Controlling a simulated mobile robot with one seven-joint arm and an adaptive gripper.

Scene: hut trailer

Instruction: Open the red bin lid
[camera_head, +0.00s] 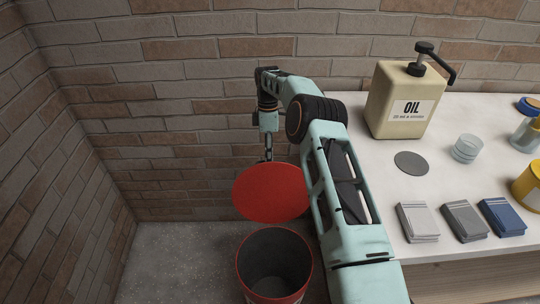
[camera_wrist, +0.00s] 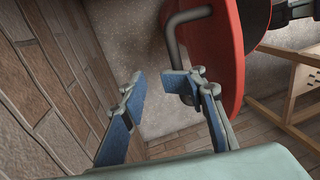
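The red bin (camera_head: 305,284) stands on the floor with its top uncovered and its dark inside showing. Its round red lid (camera_head: 271,193) is raised at the far side of the bin, its broad red face toward the head camera. In the wrist view the lid (camera_wrist: 216,55) is seen nearly edge-on, with a grey bent handle (camera_wrist: 172,42) on it. My gripper (camera_head: 268,150) is above and behind the lid. In the wrist view my gripper (camera_wrist: 153,83) is open, with a gap between the fingers. The right finger overlaps the handle's lower end; I cannot tell whether they touch.
A white table (camera_head: 390,185) is on the right, with an oil dispenser (camera_head: 405,100), a grey disc (camera_head: 411,163), clear cups (camera_head: 466,148) and several folded cloths (camera_head: 463,220). Brick walls (camera_head: 70,190) close off the left and back. Floor (camera_head: 180,260) left of the bin is clear.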

